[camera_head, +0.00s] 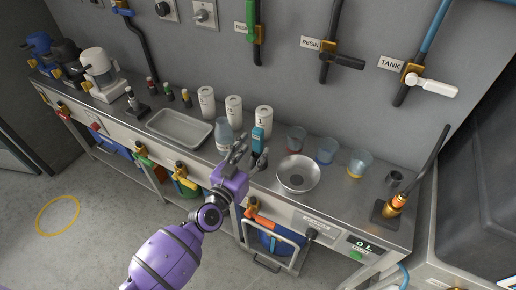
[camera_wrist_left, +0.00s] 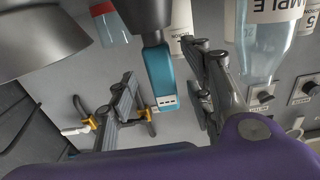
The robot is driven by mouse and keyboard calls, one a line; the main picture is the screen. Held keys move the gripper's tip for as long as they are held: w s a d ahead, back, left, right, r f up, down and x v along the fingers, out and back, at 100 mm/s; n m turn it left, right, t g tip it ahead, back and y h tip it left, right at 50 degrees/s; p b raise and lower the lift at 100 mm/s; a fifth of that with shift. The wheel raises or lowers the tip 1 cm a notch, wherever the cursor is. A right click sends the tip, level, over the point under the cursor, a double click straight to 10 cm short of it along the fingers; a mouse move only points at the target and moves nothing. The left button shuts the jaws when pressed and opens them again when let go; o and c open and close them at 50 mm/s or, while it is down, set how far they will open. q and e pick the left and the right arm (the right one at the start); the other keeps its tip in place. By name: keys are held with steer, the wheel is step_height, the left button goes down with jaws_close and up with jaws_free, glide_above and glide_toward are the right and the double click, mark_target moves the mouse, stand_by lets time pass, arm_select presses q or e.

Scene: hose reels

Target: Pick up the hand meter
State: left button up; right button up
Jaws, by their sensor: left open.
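The hand meter (camera_head: 258,137) has a teal body and a dark lower part. It stands upright at the front of the steel counter, between a clear bottle and a metal bowl. My left gripper (camera_head: 251,156) is open, its fingers just in front of the meter and partly covering its lower part. In the left wrist view, which is turned upside down, the meter (camera_wrist_left: 161,74) shows between the two spread fingers of the gripper (camera_wrist_left: 168,80). I cannot tell whether a finger touches it. My right gripper is out of view.
A clear labelled bottle (camera_head: 223,134) stands close to the left of the gripper, with white canisters (camera_head: 234,108) behind. The metal bowl (camera_head: 298,174) is close on the right, with several cups beyond. A steel tray (camera_head: 180,127) lies left. Valve handles (camera_head: 258,217) line the counter's front.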

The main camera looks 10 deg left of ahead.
mark_target(256, 147)
arm_select(q)
steer(key=shift+x, duration=1.75)
steer(key=shift+f, duration=0.1)
